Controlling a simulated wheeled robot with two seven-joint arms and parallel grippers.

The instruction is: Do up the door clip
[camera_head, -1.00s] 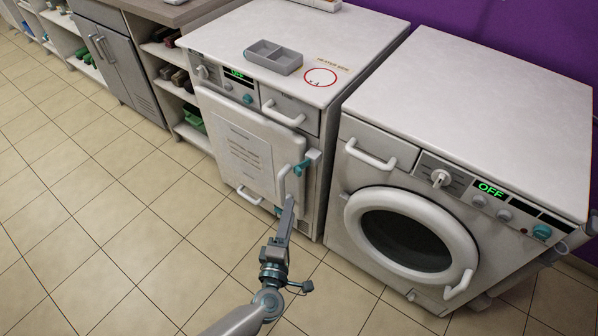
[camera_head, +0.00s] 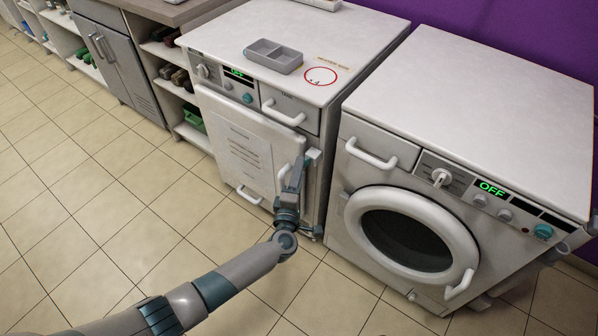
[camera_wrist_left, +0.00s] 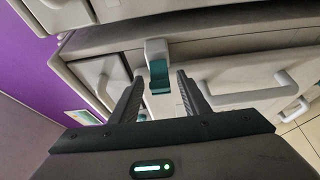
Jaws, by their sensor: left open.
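The door clip has a pale mount and a teal lever (camera_wrist_left: 160,75) in the left wrist view. It sits at the right edge of the left machine's closed-looking door (camera_head: 240,150). In the head view its pale mount (camera_head: 314,155) shows, but my gripper hides most of the lever. My left gripper (camera_head: 298,165) is open in front of the clip, beside the white door handle (camera_head: 281,178). In the left wrist view the fingertips (camera_wrist_left: 161,80) stand on either side of the teal lever, with gaps showing. My right gripper is out of view.
A second machine (camera_head: 450,110) with a round door stands close on the right. A grey divided tray (camera_head: 273,56) lies on the left machine's top. Open shelves (camera_head: 165,60) stand at the left. The tiled floor in front is clear.

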